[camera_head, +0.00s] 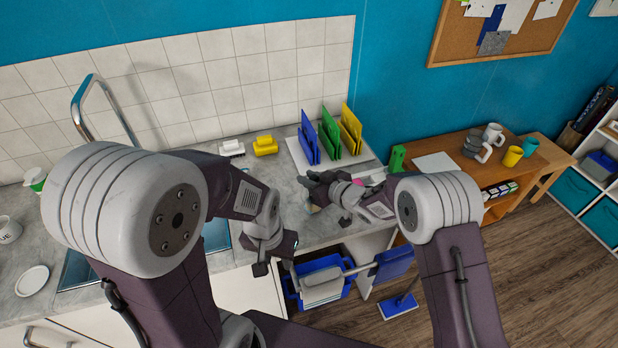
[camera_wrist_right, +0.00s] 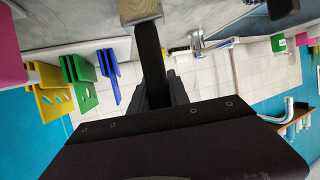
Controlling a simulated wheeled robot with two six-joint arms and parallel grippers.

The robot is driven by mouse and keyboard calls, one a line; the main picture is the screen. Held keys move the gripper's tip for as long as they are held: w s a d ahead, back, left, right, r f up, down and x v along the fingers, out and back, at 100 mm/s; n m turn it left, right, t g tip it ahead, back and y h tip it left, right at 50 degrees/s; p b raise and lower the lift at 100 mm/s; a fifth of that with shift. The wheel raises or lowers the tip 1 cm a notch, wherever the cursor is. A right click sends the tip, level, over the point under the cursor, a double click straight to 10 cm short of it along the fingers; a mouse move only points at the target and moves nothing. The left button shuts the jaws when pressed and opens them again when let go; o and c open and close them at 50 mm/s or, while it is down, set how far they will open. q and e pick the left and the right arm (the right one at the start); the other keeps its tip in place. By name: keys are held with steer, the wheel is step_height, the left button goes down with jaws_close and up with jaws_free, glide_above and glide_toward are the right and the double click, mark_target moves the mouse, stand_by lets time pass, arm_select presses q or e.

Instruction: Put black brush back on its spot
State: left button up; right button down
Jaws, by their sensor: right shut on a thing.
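In the right wrist view my right gripper (camera_wrist_right: 160,88) is shut on the black brush (camera_wrist_right: 150,55), a long dark bar with a beige block at its far end. In the head view my right gripper (camera_head: 318,190) is over the counter, in front of the coloured boards, and the brush is hard to make out against the dark fingers. My left gripper (camera_head: 275,268) is lower, at the counter's front edge, with its fingers apart and nothing between them. A white brush (camera_head: 231,148) and a yellow brush (camera_head: 264,146) sit at the back of the counter by the tiles.
Blue (camera_head: 309,138), green (camera_head: 329,135) and yellow boards (camera_head: 351,128) stand upright on the counter (camera_head: 285,185). A sink tap (camera_head: 88,90) is at the left. A blue bucket (camera_head: 325,282) is below the counter. A wooden table (camera_head: 440,150) with mugs stands at the right.

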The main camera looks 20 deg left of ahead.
steer(key=shift+f, duration=0.2)
jaws_free()
stand_by(0.5)
stand_by(0.3)
steer(key=s+d, duration=0.5)
steer(key=d, duration=0.2)
steer(key=shift+d, duration=0.2)
stand_by(0.8)
steer(key=shift+s, duration=0.1)
